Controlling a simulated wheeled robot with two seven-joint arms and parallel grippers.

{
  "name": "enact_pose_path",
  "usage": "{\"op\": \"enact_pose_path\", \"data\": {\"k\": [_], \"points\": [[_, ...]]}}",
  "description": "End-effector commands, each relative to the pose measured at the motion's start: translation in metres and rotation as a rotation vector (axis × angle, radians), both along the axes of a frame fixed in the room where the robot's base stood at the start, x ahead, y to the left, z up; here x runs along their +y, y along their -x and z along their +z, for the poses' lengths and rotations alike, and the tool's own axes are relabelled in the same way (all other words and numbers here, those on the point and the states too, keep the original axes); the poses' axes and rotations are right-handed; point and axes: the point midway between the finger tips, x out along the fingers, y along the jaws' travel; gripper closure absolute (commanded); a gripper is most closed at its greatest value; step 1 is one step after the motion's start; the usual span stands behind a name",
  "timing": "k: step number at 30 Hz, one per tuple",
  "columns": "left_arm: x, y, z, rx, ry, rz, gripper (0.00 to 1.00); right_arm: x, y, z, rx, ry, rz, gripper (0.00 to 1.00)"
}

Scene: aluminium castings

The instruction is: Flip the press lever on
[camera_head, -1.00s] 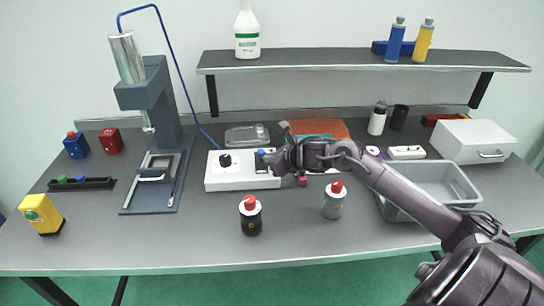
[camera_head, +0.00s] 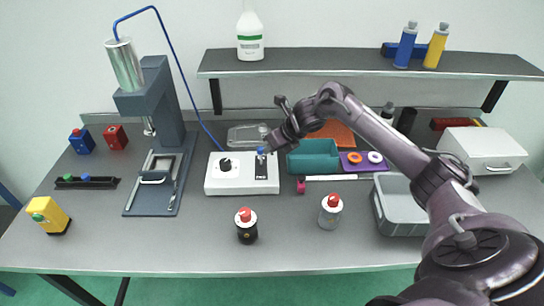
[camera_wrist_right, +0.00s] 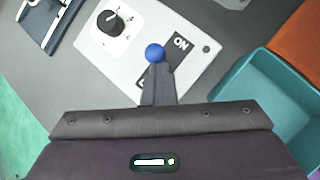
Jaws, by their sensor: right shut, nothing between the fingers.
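The white control box (camera_head: 213,187) stands on the table right of the press (camera_head: 160,130), with a black knob (camera_head: 225,164) on it. The press lever, with a blue ball tip (camera_head: 261,151), stands on the dark plate at the box's right side. My left gripper is not in view.
A teal bin (camera_head: 312,172) stands just right of the box. A grey crate (camera_head: 384,214) is at right.

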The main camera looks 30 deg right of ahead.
Motion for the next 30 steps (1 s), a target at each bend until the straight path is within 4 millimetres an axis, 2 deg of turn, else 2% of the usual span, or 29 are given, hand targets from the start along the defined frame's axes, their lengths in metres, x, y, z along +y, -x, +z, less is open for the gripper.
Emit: {"op": "enact_pose_path", "data": {"k": [2,11,21,30], "points": [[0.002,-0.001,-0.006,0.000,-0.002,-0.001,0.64,0.001,-0.001,-0.003,-0.005,0.003,0.007,1.00],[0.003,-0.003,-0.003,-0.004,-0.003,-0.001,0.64,0.001,0.000,0.000,-0.007,0.002,0.006,1.00],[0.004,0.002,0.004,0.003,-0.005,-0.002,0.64,0.001,0.000,0.014,-0.007,0.003,0.006,1.00],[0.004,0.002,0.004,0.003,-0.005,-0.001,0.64,0.001,0.000,0.014,-0.007,0.003,0.006,1.00]]}}
